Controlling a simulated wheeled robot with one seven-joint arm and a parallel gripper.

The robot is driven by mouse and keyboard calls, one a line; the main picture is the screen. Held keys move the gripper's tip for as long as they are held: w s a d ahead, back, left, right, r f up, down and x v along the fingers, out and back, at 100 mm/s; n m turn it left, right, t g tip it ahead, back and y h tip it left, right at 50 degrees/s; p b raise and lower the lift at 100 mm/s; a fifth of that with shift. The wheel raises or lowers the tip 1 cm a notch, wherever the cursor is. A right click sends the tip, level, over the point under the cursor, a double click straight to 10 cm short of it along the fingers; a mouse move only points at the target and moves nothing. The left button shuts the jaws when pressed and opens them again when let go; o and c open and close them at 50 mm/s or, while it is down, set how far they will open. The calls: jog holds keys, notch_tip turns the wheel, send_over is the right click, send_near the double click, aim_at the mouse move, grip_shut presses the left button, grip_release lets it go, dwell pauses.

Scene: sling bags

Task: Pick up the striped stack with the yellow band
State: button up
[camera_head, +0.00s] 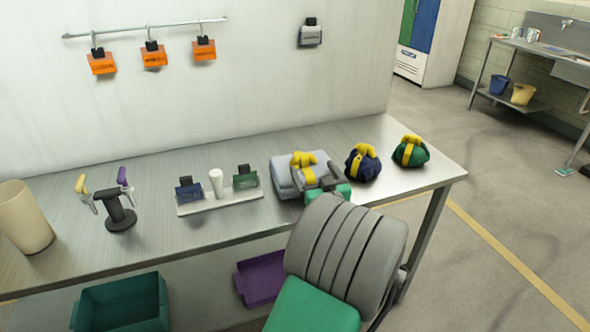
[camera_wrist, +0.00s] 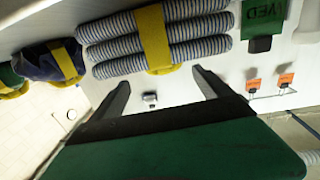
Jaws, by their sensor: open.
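The striped stack (camera_head: 284,182) lies on the metal table, a pale grey-blue bundle with a yellow band around its middle and a yellow loop on top. In the wrist view the stack (camera_wrist: 112,48) shows as several blue-and-white striped rolls under one yellow band (camera_wrist: 153,38). My gripper (camera_head: 316,182) is in front of the stack in the head view and hides part of its near right side. In the wrist view my gripper (camera_wrist: 162,82) is open, its two dark fingers apart and pointing towards the stack. Nothing is between the fingers; contact cannot be told.
A navy bundle (camera_head: 357,167) and a green bundle (camera_head: 407,156), both with yellow bands, sit to the right. A white tray (camera_head: 246,197) with a white cylinder and tagged boxes stands left. A black stand (camera_head: 121,219) and beige bin (camera_head: 26,220) are farther left.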

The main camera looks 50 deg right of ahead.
aim_at(305, 158)
jog(key=p+x, duration=0.1)
jog(key=x, duration=0.2)
jog(key=p+x, duration=0.1)
jog(key=x, duration=0.3)
jog(key=shift+w+a+r, duration=0.2)
jog(key=shift+w, duration=0.25)
jog(key=shift+s, duration=0.1)
jog(key=shift+c, duration=0.4)
grip_shut()
